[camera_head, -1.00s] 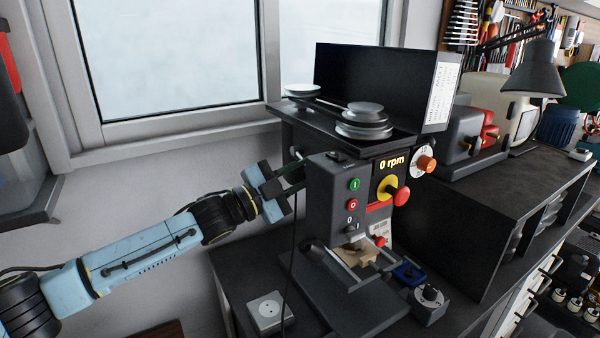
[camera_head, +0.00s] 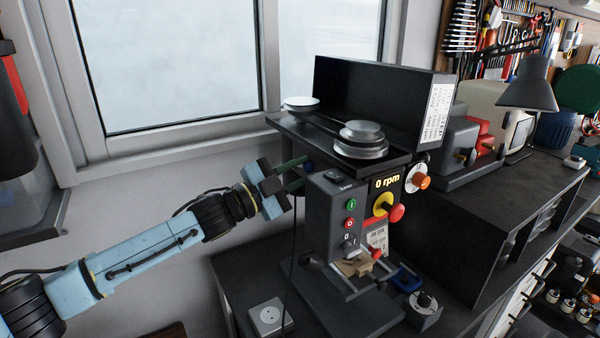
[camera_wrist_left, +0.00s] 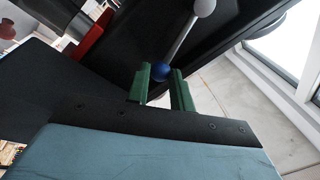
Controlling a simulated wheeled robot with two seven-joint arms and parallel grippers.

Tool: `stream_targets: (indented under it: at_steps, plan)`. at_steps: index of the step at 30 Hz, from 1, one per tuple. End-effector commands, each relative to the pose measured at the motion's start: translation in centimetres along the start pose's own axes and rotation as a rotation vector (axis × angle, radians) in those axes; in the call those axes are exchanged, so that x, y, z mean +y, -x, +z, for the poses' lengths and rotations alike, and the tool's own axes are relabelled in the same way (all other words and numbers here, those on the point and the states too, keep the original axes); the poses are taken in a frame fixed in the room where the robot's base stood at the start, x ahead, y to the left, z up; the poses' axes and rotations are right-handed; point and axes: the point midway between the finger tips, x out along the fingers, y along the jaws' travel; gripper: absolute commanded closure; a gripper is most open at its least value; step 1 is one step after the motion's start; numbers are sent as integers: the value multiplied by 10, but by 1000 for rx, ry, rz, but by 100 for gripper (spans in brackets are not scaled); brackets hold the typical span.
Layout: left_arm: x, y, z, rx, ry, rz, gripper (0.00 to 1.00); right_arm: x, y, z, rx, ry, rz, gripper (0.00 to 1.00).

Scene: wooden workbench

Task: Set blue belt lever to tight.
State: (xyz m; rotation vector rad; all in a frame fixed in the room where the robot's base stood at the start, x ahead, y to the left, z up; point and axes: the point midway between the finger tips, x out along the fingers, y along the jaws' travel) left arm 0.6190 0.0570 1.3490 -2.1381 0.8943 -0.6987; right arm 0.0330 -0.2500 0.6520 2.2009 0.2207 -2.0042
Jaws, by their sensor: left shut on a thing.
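The belt lever shows in the left wrist view as a pale metal rod with a blue ball (camera_wrist_left: 161,72) at its near end and a whitish ball (camera_wrist_left: 203,8) at its far end. In the head view the blue ball (camera_head: 309,167) is a small dark blue spot at the left side of the drill press (camera_head: 328,210), under its belt housing. My left gripper (camera_head: 302,173) reaches it from the left. Its green fingers (camera_wrist_left: 163,86) are shut on the blue ball, one on each side. My right gripper is not in view.
The stepped pulleys (camera_head: 362,140) stand on the open belt housing (camera_head: 300,130), its black lid (camera_head: 375,95) raised behind. A cable hangs below my left gripper. A grey socket box (camera_head: 269,318) and a vise with a workpiece (camera_head: 355,267) are lower down.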

Motion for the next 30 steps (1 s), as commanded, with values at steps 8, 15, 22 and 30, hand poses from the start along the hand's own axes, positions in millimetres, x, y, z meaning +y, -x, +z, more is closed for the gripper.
stream_targets:
  at_steps: [8,15,22,30]
  plan:
    - [-5,0,-1,2,-6,-6,100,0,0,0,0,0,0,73]
    - [-4,0,-1,1,-5,-5,62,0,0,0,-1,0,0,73]
    - [-2,0,0,1,-2,-3,54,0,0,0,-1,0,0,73]
    - [0,14,2,-2,-1,-1,54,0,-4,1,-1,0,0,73]
